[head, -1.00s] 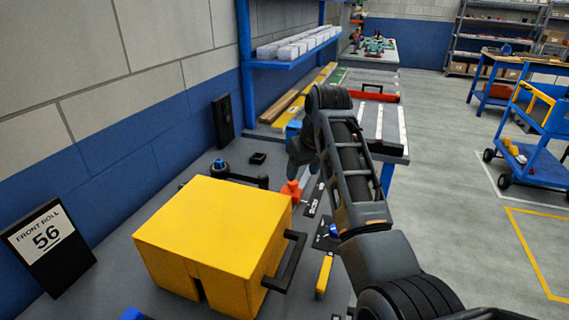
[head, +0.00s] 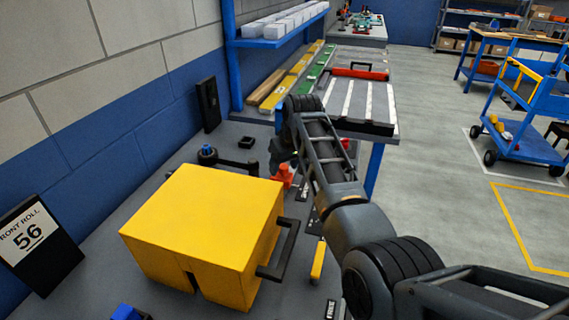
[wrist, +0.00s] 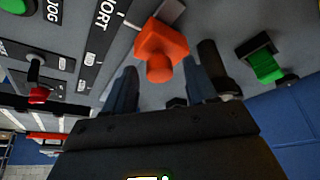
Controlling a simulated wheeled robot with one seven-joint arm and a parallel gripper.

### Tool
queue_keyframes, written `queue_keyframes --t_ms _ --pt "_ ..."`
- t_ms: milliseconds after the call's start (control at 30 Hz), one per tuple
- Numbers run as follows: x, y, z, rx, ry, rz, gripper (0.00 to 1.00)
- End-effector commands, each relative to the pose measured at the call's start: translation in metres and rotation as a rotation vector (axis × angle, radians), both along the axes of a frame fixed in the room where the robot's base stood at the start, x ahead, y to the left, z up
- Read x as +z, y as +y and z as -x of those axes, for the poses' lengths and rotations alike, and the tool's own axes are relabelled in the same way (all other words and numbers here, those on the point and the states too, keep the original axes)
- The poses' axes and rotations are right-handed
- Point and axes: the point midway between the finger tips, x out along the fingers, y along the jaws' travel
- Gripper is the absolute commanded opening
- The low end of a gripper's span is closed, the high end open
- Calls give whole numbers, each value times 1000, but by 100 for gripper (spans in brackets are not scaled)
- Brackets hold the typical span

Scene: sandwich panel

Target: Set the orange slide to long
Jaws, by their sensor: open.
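The orange slide (wrist: 162,50) shows in the wrist view as a blocky knob with a rounded end, on a grey panel. A "MID" label (wrist: 91,60) and a partly cut label ending in "ORT" (wrist: 104,16) lie to its left. My gripper (wrist: 160,70) is open, with one dark finger on each side of the knob's near end; I cannot tell whether either finger touches it. In the head view the orange slide (head: 282,174) is partly visible beyond the yellow box, beside my arm. My fingers are hidden there. A "LONG" label is not visible.
The large yellow box (head: 205,225) with a black side handle (head: 284,252) stands close in front. In the wrist view a green control (wrist: 264,65) sits to the right and a red-tipped lever (wrist: 37,88) to the left. Open floor lies right of the bench.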

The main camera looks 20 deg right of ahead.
Motion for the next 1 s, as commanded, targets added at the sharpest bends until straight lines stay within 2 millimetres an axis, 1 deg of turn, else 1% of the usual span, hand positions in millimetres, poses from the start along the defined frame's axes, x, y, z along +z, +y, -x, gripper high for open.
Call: queue_keyframes --t_ms 167,733,767,1000 --pt "0 0 0 0 -1 0 56" --pt "1 0 0 0 -1 0 2" --pt "1 0 0 0 -1 0 0" --pt "1 0 0 0 -1 0 0"
